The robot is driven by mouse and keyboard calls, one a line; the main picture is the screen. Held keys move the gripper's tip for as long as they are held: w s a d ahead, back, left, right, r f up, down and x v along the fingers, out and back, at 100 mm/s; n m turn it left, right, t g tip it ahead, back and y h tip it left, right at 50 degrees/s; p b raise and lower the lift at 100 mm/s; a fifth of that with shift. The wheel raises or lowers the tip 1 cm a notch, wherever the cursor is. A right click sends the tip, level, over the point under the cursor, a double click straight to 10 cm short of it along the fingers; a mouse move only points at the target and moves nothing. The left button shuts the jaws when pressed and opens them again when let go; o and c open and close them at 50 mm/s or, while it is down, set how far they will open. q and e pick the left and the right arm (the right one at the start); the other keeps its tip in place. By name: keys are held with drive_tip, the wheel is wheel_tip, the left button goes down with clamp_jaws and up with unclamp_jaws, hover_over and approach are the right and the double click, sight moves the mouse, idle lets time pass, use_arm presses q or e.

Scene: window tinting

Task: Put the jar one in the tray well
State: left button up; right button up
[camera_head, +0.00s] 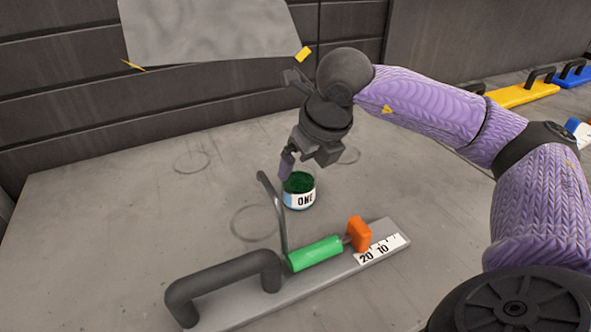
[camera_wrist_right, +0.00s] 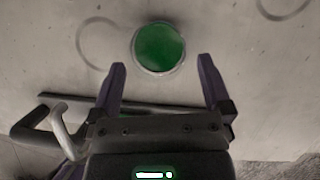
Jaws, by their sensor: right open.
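The jar one (camera_head: 300,193) stands upright on the table, with a white and blue label reading ONE and a dark green top. In the right wrist view its round green top (camera_wrist_right: 158,47) lies just beyond the fingertips, roughly centred between them. My right gripper (camera_head: 288,163) is open and empty, close above and beside the jar. One finger shows by the jar's upper left in the head view; the other is hidden. I cannot make out a tray well for certain. My left gripper is not in view.
A grey bar with a black handle (camera_head: 220,280), green cylinder (camera_head: 315,253), orange block (camera_head: 358,234) and number scale lies in front of the jar. Ring marks (camera_head: 255,223) are on the table. The table's left is clear.

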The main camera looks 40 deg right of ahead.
sight(298, 193)
drive_tip(key=b+x, duration=0.2)
drive_tip(key=x, duration=0.3)
drive_tip(key=shift+s+a, duration=0.1)
drive_tip(key=shift+a, duration=0.05)
drive_tip(key=shift+r, duration=0.2)
drive_tip(key=c, duration=1.2)
drive_tip(key=shift+o, duration=0.2)
drive_tip(key=shift+r, duration=0.1)
